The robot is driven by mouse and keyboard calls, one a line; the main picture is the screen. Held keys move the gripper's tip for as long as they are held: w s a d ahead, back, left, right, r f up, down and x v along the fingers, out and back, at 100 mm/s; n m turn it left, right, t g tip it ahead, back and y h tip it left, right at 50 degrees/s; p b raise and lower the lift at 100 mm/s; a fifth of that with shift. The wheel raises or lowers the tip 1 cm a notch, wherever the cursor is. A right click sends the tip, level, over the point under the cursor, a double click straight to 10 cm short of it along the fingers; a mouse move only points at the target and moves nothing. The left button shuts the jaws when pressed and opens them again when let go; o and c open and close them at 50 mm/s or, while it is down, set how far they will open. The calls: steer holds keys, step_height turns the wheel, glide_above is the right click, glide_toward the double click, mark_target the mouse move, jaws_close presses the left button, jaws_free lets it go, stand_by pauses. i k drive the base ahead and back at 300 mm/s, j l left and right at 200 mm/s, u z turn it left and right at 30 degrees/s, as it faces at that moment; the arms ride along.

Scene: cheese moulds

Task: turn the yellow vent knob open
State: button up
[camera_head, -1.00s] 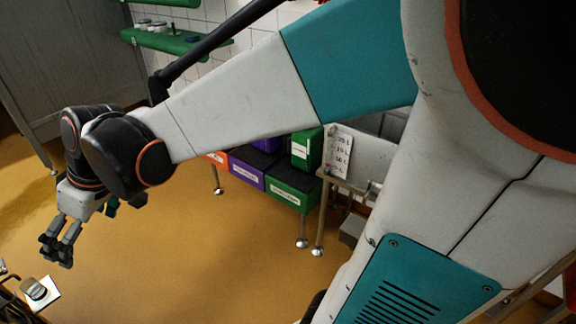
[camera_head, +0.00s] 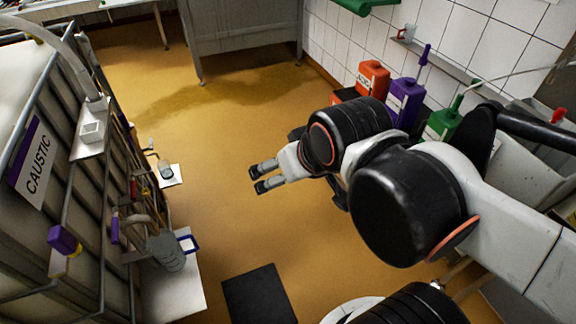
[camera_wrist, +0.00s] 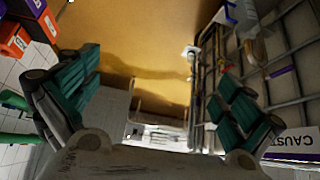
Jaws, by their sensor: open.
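No yellow knob can be made out with certainty. A small yellow part (camera_head: 75,251) shows beside a purple block (camera_head: 63,239) on the caged tank at the left of the head view; I cannot tell whether it is the vent knob. The tank (camera_head: 35,90) carries a white sign reading CAUSTIC (camera_head: 38,163). My gripper (camera_head: 256,180) is open and empty over the floor, pointing left towards the tank but well apart from it. In the wrist view, its teal-padded fingers stand wide apart, with the cage at the right.
A grey jug (camera_head: 165,251) stands by a white shelf (camera_head: 175,295) on the tank's side. Red, purple (camera_head: 405,100) and green containers stand along the tiled wall at right. A dark mat (camera_head: 258,297) lies on the floor. Open ochre floor separates gripper and tank.

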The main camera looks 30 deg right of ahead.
mark_target(38, 41)
steer(key=u, duration=1.55)
steer(key=i+l, duration=0.25)
steer(key=i+l+u, duration=0.15)
steer(key=l, duration=0.35)
steer(key=i+l, duration=0.3)
steer(key=i+l+u, duration=0.1)
steer(key=i+l, duration=0.15)
steer(key=l, duration=0.25)
